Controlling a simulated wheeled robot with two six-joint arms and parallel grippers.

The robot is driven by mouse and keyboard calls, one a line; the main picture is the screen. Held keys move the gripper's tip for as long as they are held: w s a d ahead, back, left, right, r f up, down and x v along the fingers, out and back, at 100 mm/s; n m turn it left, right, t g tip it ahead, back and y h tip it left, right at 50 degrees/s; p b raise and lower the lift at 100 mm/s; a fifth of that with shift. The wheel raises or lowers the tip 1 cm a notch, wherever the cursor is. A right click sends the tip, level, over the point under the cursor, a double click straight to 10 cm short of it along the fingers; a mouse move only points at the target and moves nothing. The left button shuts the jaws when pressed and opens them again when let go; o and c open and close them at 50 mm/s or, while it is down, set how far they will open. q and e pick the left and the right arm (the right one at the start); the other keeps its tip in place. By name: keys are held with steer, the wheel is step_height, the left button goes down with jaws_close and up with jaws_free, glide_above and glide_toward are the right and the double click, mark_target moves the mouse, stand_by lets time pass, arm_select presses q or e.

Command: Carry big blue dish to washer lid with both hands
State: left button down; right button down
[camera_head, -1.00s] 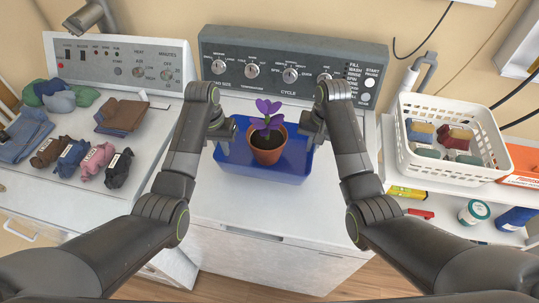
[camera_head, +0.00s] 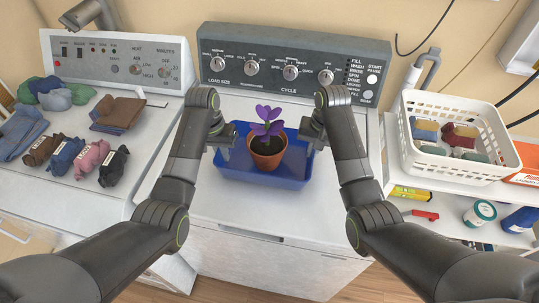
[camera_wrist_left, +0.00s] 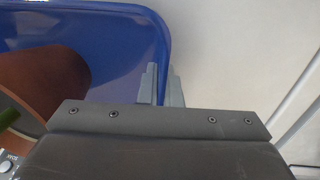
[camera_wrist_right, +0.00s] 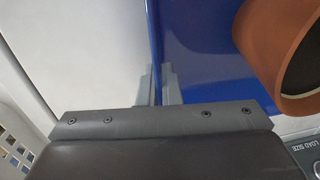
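The big blue dish (camera_head: 262,182) is level over the white washer lid (camera_head: 215,205); I cannot tell whether it touches the lid. A terracotta pot (camera_head: 266,155) with a purple-leaved plant (camera_head: 267,122) stands in it. My left gripper (camera_head: 224,148) is shut on the dish's left rim; the left wrist view shows its fingers (camera_wrist_left: 162,88) either side of the blue wall. My right gripper (camera_head: 314,143) is shut on the right rim, its fingers (camera_wrist_right: 158,88) straddling the wall in the right wrist view. The dish's underside is hidden.
A control panel (camera_head: 293,68) rises behind the lid. At left, folded cloths (camera_head: 118,112) and several rolled bundles (camera_head: 70,157) lie on a second machine. At right, a white basket (camera_head: 455,165) stands above a shelf with bottles. The lid's front is clear.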

arm_select(q)
steer(key=shift+w+f+b, duration=0.1)
steer(key=shift+f+b, duration=0.2)
steer(key=shift+f, duration=0.15)
arm_select(e)
steer(key=shift+f, duration=0.4)
arm_select(q)
steer(key=c, duration=1.6)
jaws_free()
steer(key=shift+s+r, duration=0.2)
arm_select(e)
steer(key=c, duration=1.6)
jaws_free()
steer(key=shift+s+r, duration=0.15)
arm_select(q)
steer(key=shift+w, duration=0.1)
